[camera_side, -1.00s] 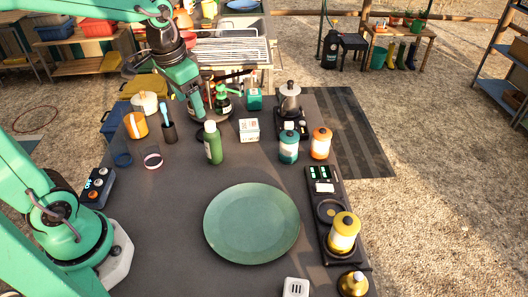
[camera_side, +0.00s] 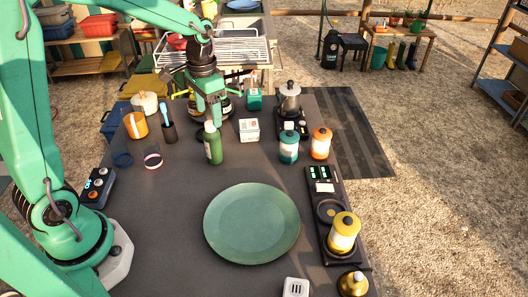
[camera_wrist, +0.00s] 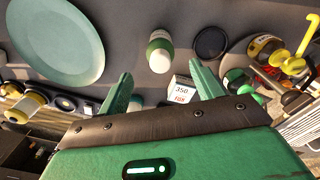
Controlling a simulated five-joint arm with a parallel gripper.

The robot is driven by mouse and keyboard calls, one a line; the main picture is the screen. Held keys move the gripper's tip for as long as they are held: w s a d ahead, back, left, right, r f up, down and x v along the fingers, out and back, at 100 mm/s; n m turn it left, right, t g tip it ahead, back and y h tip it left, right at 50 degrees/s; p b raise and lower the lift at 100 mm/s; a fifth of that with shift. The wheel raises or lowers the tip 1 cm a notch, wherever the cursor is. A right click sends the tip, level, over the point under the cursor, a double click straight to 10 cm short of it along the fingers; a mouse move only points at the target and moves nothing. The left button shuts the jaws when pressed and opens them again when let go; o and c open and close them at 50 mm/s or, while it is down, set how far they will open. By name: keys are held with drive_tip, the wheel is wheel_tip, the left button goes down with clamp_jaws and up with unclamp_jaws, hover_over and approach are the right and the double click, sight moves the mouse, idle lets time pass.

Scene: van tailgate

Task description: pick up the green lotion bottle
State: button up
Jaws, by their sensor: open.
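A second, darker green bottle (camera_wrist: 235,80) stands outside the right finger in the wrist view; in the side view my gripper mostly hides that area. My gripper (camera_side: 211,112) is open and empty, pointing down just behind the small green bottle. Both fingers (camera_wrist: 162,80) are spread in the wrist view.
A white box (camera_side: 249,130) stands right of the green bottle. A dark cup with a blue brush (camera_side: 168,130) is to its left. Teal (camera_side: 289,148) and orange (camera_side: 320,145) canisters stand further right. A large green plate (camera_side: 252,223) lies in front.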

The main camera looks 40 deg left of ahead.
sight(210, 123)
drive_tip(key=shift+f, duration=3.55)
drive_tip(key=c, duration=1.1)
drive_tip(key=shift+c, duration=0.2)
drive_tip(key=shift+r, duration=0.2)
drive_tip(key=shift+r, duration=0.55)
drive_tip(key=r, duration=0.3)
drive_tip(key=shift+s+d+r, duration=0.1)
drive_tip(key=shift+s+d, duration=0.05)
drive_tip(key=shift+d, duration=0.2)
drive_tip(key=s+d+r, duration=0.4)
drive_tip(key=d+r, duration=0.2)
drive_tip(key=d, duration=0.4)
drive_tip(key=shift+s+r, duration=0.2)
drive_tip(key=shift+s, duration=0.15)
